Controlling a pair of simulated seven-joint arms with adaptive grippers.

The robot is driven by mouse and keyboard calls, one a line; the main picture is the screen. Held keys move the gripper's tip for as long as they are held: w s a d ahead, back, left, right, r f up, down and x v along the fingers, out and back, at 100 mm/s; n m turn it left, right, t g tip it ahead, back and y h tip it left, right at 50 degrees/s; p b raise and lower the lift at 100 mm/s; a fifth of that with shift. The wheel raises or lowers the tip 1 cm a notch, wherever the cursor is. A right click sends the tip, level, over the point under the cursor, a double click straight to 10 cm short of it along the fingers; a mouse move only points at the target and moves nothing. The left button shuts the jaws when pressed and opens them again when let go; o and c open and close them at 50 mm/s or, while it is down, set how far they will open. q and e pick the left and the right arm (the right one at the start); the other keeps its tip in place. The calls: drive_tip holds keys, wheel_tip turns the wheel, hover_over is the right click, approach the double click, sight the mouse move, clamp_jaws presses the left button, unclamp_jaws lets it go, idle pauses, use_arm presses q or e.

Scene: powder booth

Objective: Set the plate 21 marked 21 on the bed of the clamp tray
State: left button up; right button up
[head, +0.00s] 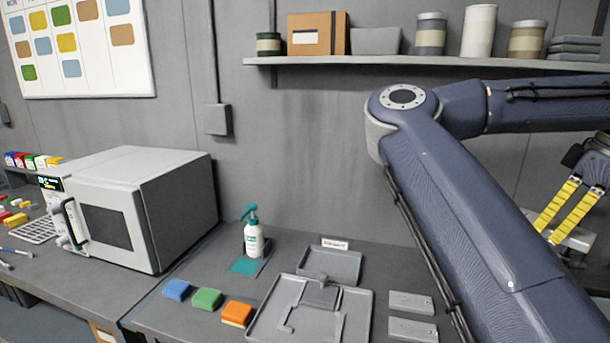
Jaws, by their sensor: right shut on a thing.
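The clamp tray (364,312) is a grey square tray at the bottom centre, with a raised L-shaped edge and a clamp block (320,293) at its back. No plate shows on its bed. Two flat grey plates, a rear one (410,303) and a front one (413,328), lie to its right; I cannot read a 21 on either. My right gripper (556,229), with yellow-striped fingers, is at the far right, well away from the tray. It is shut on a pale piece, partly hidden behind my arm; no mark on it is readable. My left gripper is not in view.
A shallow grey tray (345,275) with a label stands behind the clamp tray. A spray bottle (254,238), blue (176,289), green (207,298) and orange (237,313) blocks sit left of it. An oven (150,235) stands further left. A shelf (420,64) runs above.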

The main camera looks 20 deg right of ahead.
drive_tip(key=s+a+f+m+h, duration=0.1)
drive_tip(key=s+a+m+h, duration=0.2)
drive_tip(key=s+a+m, duration=0.3)
drive_tip(key=shift+s+a+f+m+g, duration=0.3)
drive_tip(key=shift+s+m, duration=1.25)
drive_tip(key=shift+m, duration=1.25)
drive_tip(key=shift+d+f, duration=0.1)
